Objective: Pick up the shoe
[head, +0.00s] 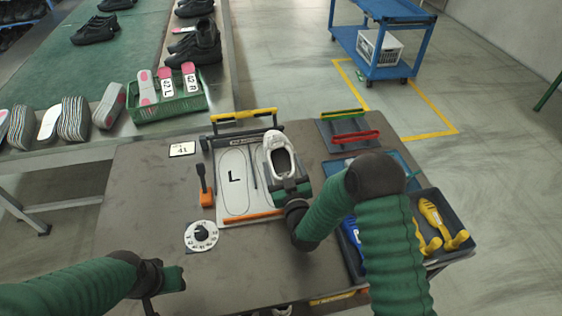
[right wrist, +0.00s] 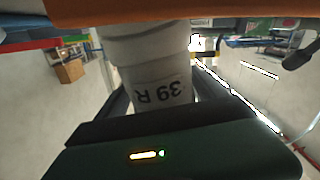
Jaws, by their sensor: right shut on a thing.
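A white shoe (head: 279,157) with a dark opening is over the right part of a white board (head: 235,210) marked "L". I cannot tell whether it touches the board. My right gripper (head: 290,187) is shut on the shoe's near end. In the right wrist view the white shoe (right wrist: 155,75) sits between the fingers (right wrist: 158,105), with "39 R" upside down on it. My left gripper (head: 172,279) is apart from the shoe, low at the left above the table; its opening is unclear.
The board has a yellow-topped clamp (head: 244,116) behind it and an orange tool (head: 205,190) beside it. A dial (head: 201,236) and a "41" card (head: 182,149) lie left. Trays (head: 452,212) with yellow-handled tools stand right. A green basket (head: 170,107) stands on the back-left bench.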

